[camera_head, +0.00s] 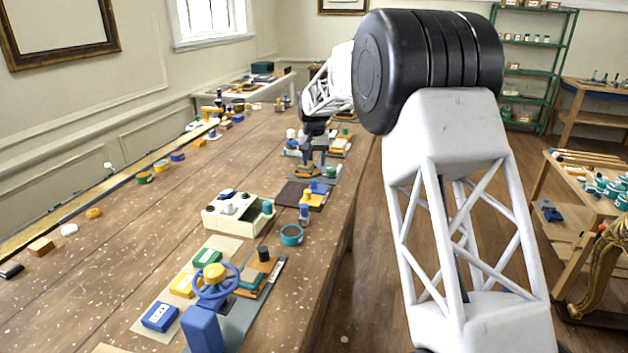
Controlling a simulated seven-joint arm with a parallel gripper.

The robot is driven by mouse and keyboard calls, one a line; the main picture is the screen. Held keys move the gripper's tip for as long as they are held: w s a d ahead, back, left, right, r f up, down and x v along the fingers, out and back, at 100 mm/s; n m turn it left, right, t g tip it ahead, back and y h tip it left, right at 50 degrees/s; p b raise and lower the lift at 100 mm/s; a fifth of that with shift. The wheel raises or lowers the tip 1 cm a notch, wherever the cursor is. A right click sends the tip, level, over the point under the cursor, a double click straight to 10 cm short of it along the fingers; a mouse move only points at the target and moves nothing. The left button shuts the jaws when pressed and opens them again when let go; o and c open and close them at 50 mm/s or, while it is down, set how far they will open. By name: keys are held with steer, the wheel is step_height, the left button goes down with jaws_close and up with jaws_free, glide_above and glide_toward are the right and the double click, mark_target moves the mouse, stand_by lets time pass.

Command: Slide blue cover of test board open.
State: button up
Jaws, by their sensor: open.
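My gripper (316,162) is far down the long table, pointing down, with its dark jaws apart and nothing seen between them. It hangs over or just in front of a cluster of small boards. Nearest below it are an orange-yellow piece (305,172) and a green piece (331,172); I cannot tell if the jaws touch anything. A blue part (319,188) sits on a board with yellow parts just nearer than the gripper. At this size I cannot tell which board is the test board or whether its blue cover is open or shut.
Nearer stand a cream box (238,214) with knobs, a teal round cup (291,235), and a blue pedestal with a handwheel (217,281). A blue socket block (159,317) lies on a beige board. The table's left middle is mostly clear.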

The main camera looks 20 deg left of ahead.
mark_target(314, 180)
steer(key=shift+f, duration=3.75)
jaws_close()
